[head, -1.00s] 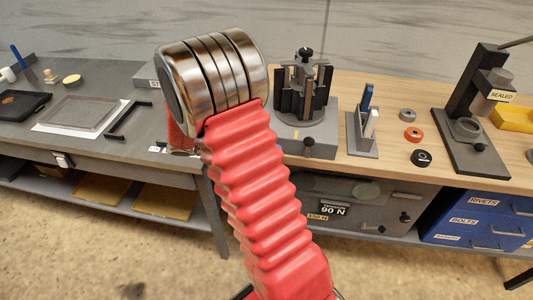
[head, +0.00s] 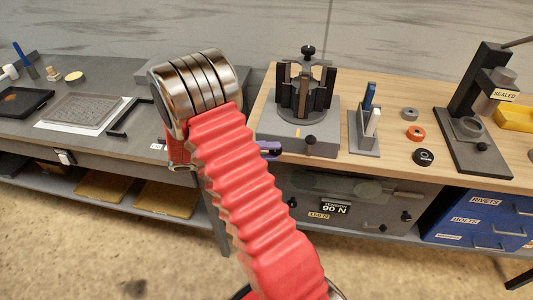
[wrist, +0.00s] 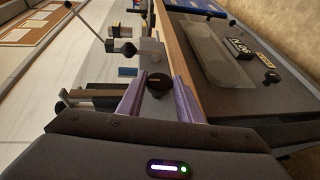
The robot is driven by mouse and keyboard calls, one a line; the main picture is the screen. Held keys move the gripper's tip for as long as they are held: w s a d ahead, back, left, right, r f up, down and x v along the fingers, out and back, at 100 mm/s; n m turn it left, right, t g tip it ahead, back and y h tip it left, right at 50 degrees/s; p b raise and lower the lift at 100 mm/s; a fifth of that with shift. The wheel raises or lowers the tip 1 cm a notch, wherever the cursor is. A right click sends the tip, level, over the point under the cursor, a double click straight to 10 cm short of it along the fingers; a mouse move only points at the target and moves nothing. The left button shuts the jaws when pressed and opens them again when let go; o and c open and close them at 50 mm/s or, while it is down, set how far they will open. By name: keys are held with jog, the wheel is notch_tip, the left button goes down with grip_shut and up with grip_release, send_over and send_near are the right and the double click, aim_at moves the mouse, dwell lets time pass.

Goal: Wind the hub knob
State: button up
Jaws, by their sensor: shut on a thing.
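The grey device (head: 322,130) stands on the wooden bench, with a vaned hub (head: 303,95) and a black top knob (head: 308,51). A smaller black knob (head: 310,140) sticks out at the front of its base. My gripper (head: 271,149) is low at the base's front left, mostly hidden behind my red arm. In the wrist view, the purple fingers of my gripper (wrist: 158,82) lie on either side of the black front knob (wrist: 158,87) and are shut on it. The head view does not show the contact clearly.
A stand (head: 364,139) with a blue and a white item is right of the device. Several small rings and a press (head: 474,140) are farther right. A metal cabinet (head: 350,205) is below the bench edge. A grey tray (head: 80,110) lies on the left bench.

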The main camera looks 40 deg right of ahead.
jog(key=o, duration=1)
jog(key=shift+o, duration=0.2)
jog(key=v, duration=1.4)
jog(key=shift+f, duration=0.1)
